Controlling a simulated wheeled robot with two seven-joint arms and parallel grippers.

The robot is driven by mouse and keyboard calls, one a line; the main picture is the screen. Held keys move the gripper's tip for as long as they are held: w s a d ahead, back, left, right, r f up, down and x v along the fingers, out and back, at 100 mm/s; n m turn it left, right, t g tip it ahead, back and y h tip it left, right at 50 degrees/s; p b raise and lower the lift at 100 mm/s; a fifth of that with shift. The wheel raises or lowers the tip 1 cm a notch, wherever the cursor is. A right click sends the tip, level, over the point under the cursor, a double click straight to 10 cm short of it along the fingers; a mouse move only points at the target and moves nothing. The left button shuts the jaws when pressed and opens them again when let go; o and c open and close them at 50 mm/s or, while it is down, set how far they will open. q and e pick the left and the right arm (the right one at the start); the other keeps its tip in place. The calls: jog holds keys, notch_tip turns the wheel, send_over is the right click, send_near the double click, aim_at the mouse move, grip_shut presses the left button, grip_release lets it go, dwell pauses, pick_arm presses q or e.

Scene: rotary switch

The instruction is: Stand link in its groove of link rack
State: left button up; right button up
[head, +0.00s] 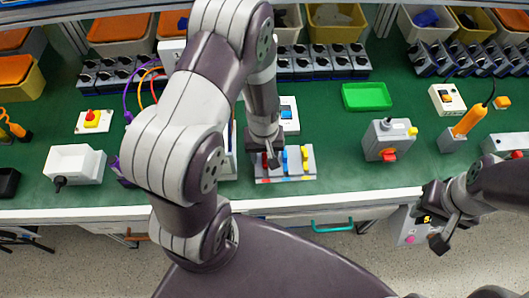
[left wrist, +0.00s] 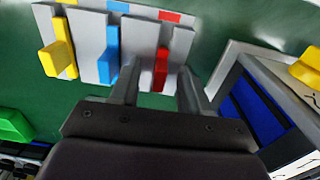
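The grey link rack (head: 309,173) stands near the front edge of the green bench. It holds a yellow link (head: 305,157), a blue link (head: 285,160) and a red link (head: 264,161), each in line with a matching colour mark. In the left wrist view the red link (left wrist: 161,70) is between the fingers of my left gripper (left wrist: 158,88), which are apart with a gap on each side. The blue link (left wrist: 112,52) is just beside one finger.
A grey box with a red knob (head: 388,139) and a green tray (head: 366,96) stand right of the rack. A blue-and-grey framed object (left wrist: 250,95) is close to my left gripper. A white box (head: 75,163) is at left.

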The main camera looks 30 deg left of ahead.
pick_arm(q)
notch_tip(320, 180, up, 13)
jog(key=p, duration=0.1)
jog(key=shift+f, duration=0.15)
jog(key=shift+a, duration=0.1)
dwell(0.3)
jog(key=s+m, duration=0.1)
jog(key=m, duration=0.1)
jog(key=s+d+r+m, duration=0.1)
jog(key=s+m, duration=0.1)
jog(key=s+d+r+m, duration=0.1)
jog(key=m, duration=0.1)
jog(key=shift+s+r+t, duration=0.2)
jog(key=shift+r+t, duration=0.05)
jog(key=shift+t, duration=0.15)
jog(key=shift+w+a, duration=0.1)
